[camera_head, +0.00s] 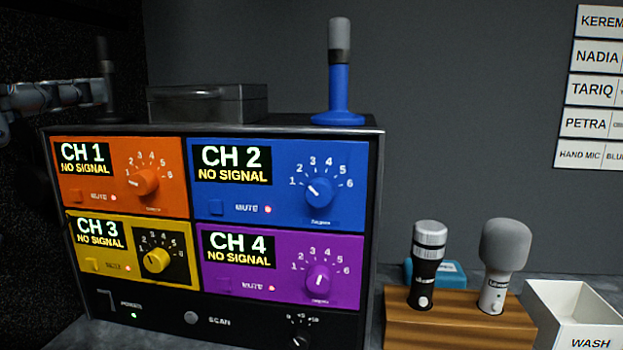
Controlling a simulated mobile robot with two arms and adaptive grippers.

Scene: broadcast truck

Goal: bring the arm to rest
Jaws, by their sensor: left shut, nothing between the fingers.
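My left arm comes in from the left edge, and its gripper (96,93) is at the upper left, just above the level of the receiver rack's top. The gripper is shut with nothing seen in it. Its tip lies right beside a dark upright antenna (104,72) in the picture; I cannot tell whether they touch. Much of the gripper is dark against the dark wall. My right gripper is not in view.
The receiver rack (379,190) has four coloured channel panels reading NO SIGNAL. A blue antenna (340,90) and a dark case (208,104) stand on top. At right are a wooden block (455,332) with two microphones, a teal object (452,272) and a white WASH bin (590,342).

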